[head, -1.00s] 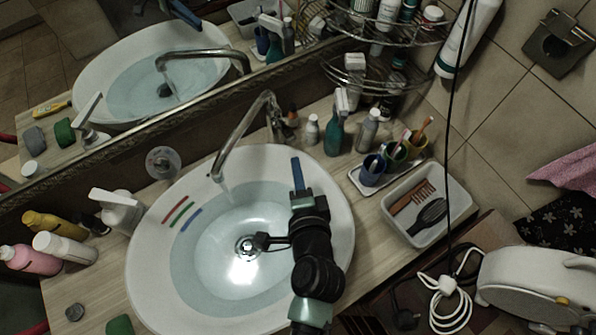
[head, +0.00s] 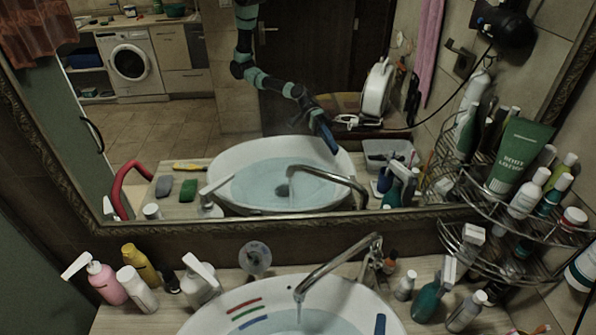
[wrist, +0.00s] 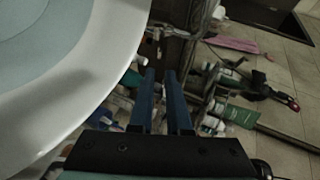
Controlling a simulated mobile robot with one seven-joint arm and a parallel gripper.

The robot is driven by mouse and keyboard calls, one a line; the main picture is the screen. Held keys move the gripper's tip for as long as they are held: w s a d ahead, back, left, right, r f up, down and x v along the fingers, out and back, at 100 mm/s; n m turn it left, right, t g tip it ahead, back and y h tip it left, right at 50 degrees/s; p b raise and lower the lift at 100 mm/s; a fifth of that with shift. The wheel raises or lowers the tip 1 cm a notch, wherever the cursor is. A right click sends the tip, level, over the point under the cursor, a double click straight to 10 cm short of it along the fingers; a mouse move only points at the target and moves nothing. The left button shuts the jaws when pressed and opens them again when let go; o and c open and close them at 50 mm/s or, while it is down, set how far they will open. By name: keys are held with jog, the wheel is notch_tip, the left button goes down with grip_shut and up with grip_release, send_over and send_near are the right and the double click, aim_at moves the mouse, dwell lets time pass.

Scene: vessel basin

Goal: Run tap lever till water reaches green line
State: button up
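The metal tap (head: 335,266) arches over the white basin (head: 205,318) in the head view. A thin stream of water (head: 299,313) falls from its spout. The tap's base is at the right end of the spout; I cannot make out the lever's position. Red, green (head: 246,312) and blue (head: 253,323) lines mark the basin's left inner wall. The water (head: 325,322) lies near the blue line, below the green one. My gripper (wrist: 159,75) shows two blue fingers, apart and empty, beyond the basin rim in the wrist view. In the head view, only its blue tip (head: 380,325) shows, at the bottom edge.
Pump bottles, including a pink one (head: 105,283), stand left of the basin. A teal spray bottle (head: 428,298) and small bottles stand right of the tap. A wire rack (head: 500,225) fills the right corner. A mirror behind reflects the basin and my arm.

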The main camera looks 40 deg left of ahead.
grip_shut()
jog(key=w+r+n+g+y+b, duration=0.2)
jog(key=w+r+n+g+b, duration=0.35)
jog(key=n, duration=1.45)
jog(key=t+p, duration=0.1)
jog(key=p, duration=0.3)
send_over(386, 291)
jog(key=w+a, duration=0.1)
notch_tip(386, 291, down, 3)
jog(key=shift+f, duration=0.1)
jog(key=f, duration=0.2)
jog(key=f+p, duration=0.1)
jog(key=shift+s+d, duration=0.35)
jog(key=shift+s+d+f, duration=0.1)
jog(key=shift+d+f, duration=0.05)
jog(key=shift+f, duration=0.35)
